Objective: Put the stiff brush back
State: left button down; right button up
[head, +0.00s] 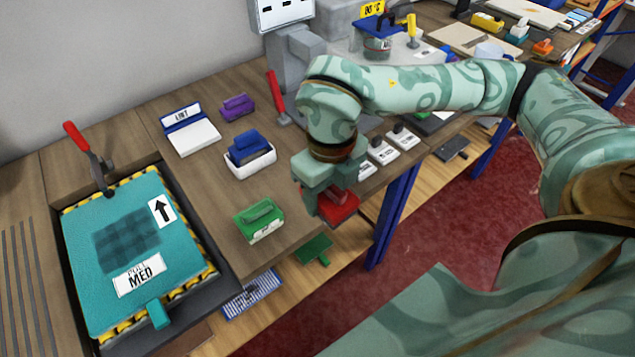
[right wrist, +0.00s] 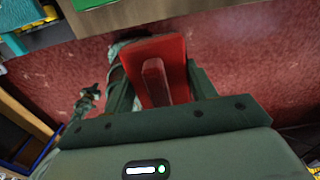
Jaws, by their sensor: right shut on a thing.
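My right gripper (head: 328,192) is shut on a red brush (head: 340,209), a block with a raised grip. It holds the brush at the front edge of the wooden bench, right of the green brush (head: 259,221). In the right wrist view the red brush (right wrist: 156,70) sits between the fingers, with red floor beyond it. Its underside is hidden, and I see no label telling whether it is the stiff one. A blue brush (head: 249,148) rests in a white tray (head: 262,166). A purple brush (head: 237,107) lies behind it. My left gripper is not in view.
A teal press plate (head: 115,285) with a red-handled lever (head: 90,155) is at left. A white LINT tray (head: 193,138) stands behind. White labelled blocks (head: 383,152) lie right of my forearm. A blue table leg (head: 392,215) is below.

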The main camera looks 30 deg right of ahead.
jog(key=w+d+f+b, duration=0.1)
jog(key=w+d+f, duration=0.1)
jog(key=w+f, duration=0.1)
jog(key=w+d+f+b, duration=0.1)
jog(key=w+d+f, duration=0.1)
jog(key=w, duration=0.3)
jog(key=w+d+f+b, duration=0.1)
jog(key=w+d+f, duration=0.1)
jog(key=w+f, duration=0.1)
jog(key=shift+w+f, duration=0.4)
jog(key=shift+f, duration=0.25)
jog(key=shift+w+d+f, duration=0.1)
jog(key=shift+w+f, duration=0.1)
jog(key=shift+f, duration=0.1)
notch_tip(320, 180, down, 3)
jog(key=shift+w+f+b, duration=0.1)
jog(key=shift+f+b, duration=0.1)
jog(key=shift+b, duration=0.65)
jog(key=shift+r, duration=0.15)
jog(key=o, duration=0.9)
